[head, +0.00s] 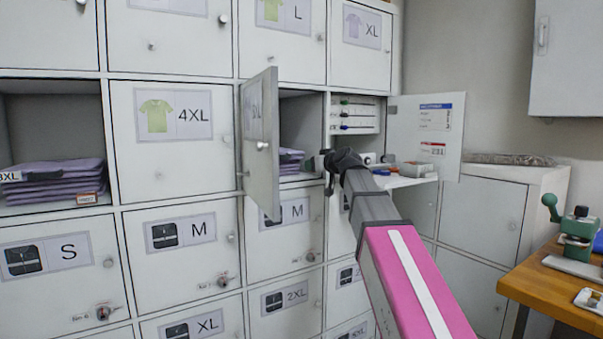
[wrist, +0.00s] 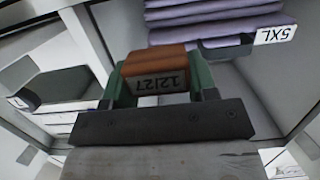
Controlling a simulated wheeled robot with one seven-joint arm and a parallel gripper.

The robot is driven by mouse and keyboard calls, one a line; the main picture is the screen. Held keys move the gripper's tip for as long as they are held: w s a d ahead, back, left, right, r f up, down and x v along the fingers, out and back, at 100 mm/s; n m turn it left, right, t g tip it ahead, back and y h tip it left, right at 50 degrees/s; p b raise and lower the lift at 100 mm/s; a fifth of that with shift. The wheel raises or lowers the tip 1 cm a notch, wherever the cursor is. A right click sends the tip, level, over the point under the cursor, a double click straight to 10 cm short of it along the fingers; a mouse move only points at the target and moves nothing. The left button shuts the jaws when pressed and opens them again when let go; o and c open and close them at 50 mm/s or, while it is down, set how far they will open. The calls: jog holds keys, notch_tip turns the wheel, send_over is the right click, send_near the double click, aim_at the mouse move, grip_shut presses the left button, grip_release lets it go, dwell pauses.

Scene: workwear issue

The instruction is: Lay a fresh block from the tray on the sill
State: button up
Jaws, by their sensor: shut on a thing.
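My gripper (head: 328,163) is at the front of the open locker with purple folded shirts (head: 290,156). In the wrist view its green fingers (wrist: 158,84) are shut on an orange-brown block (wrist: 160,62) marked 12/27, which appears upside down. The shirt stack (wrist: 222,18), with a 5XL tag, is beyond the block and to its right. The locker's sill (head: 298,179) shows partly below the shirts; I cannot tell whether the block touches it. The tray (head: 411,181) of small items is right of my gripper. The block is hidden in the head view.
The locker's grey door (head: 262,160) stands open to the left of my gripper. Another open door (head: 428,125) with notices is at right. The far-left locker holds purple shirts (head: 58,178) with an orange-brown block (head: 87,198) at its front edge. A wooden table (head: 550,290) is lower right.

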send_over(304, 178)
jog(key=shift+w+a, duration=0.1)
jog(key=shift+w, duration=0.1)
jog(key=shift+f, duration=1.75)
jog(key=shift+f, duration=0.2)
jog(key=o, duration=0.9)
jog(key=shift+r, duration=0.15)
jog(key=shift+s+r, duration=0.1)
jog(key=shift+s, duration=0.2)
jog(key=v, duration=1.1)
jog(key=shift+s+d, duration=0.2)
jog(key=shift+d, duration=0.05)
